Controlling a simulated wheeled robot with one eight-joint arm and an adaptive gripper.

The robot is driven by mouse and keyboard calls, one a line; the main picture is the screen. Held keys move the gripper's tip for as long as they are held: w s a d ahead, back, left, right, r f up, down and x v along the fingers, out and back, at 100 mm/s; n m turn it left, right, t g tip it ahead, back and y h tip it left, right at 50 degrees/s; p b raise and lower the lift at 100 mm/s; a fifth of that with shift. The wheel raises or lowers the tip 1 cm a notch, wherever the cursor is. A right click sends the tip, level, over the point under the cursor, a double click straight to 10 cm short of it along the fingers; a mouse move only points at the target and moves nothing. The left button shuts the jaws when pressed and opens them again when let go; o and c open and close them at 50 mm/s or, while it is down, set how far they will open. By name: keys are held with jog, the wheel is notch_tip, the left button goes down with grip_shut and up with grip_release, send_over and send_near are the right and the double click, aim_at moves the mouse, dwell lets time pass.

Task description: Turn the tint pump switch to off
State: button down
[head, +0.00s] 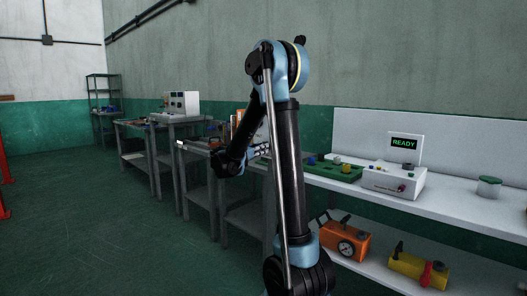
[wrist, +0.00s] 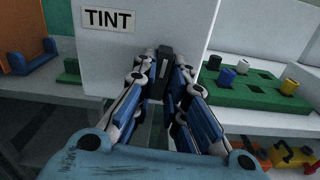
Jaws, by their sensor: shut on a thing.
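The tint pump panel (wrist: 120,70) is a white box face with a black-on-white TINT label (wrist: 109,19) in the wrist view. A dark upright switch handle (wrist: 166,54) stands out from the panel, right of and below the label. My gripper (wrist: 166,76) is shut on this handle, with one finger on each side. The handle's lower part and any position marks are hidden by the fingers. In the head view my gripper (head: 262,150) shows only partly, and my arm hides the switch.
A green block tray (wrist: 254,88) with coloured pegs lies right of the panel. A white box with a READY screen (head: 404,143) stands on the right bench. An orange unit (head: 345,240) and a yellow unit (head: 418,268) sit on the shelf below. Open floor (head: 90,220) lies left.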

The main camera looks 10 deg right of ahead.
jog(key=c, duration=1.6)
grip_release()
jog(key=shift+f, duration=0.1)
jog(key=v, duration=0.7)
